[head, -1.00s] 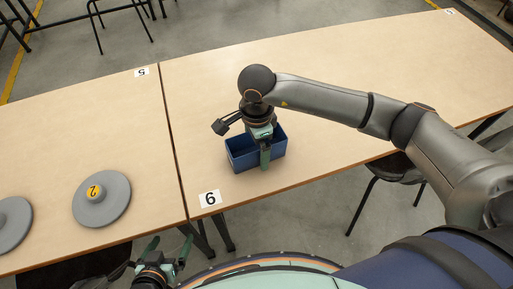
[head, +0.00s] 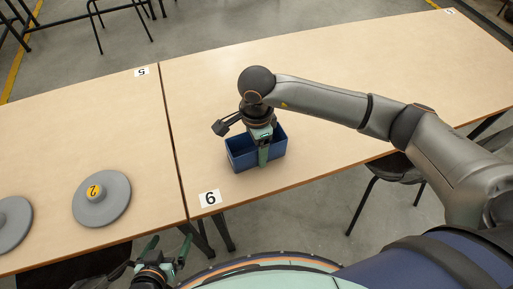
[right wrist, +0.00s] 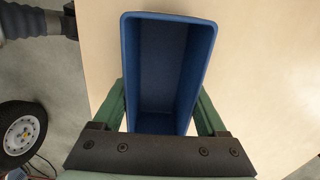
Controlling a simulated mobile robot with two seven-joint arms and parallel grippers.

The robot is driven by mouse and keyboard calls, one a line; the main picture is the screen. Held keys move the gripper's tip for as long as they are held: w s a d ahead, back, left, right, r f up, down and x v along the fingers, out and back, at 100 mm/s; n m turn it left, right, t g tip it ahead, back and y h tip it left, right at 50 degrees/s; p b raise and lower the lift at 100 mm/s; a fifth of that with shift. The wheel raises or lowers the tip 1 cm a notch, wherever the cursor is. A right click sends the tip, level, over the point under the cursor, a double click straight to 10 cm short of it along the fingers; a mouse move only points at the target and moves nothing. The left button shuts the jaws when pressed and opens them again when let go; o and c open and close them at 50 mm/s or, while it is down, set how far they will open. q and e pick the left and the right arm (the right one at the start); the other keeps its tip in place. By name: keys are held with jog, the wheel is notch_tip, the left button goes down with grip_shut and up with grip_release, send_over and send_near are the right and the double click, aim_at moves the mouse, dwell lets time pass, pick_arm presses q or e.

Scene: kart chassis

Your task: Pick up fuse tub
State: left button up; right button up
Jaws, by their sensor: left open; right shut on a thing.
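The fuse tub is an open, empty-looking blue box (head: 240,151) on the table near its front edge, beside the "6" label. My right gripper (head: 262,158) reaches down over it and is shut on it. In the right wrist view the tub (right wrist: 168,70) sits between the two green fingers (right wrist: 162,112), one against each long side. I cannot tell if its base is clear of the table. My left gripper (head: 161,256) is open and empty at the bottom of the head view, in front of the table edge.
The table (head: 330,80) is clear behind and to the right of the tub. A grey disc marked "2" (head: 112,207) and another grey disc (head: 12,228) lie on the left table. A chair (head: 395,170) stands at the front edge on the right.

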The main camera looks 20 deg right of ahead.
jog(key=shift+c, duration=0.4)
jog(key=shift+r, duration=0.1)
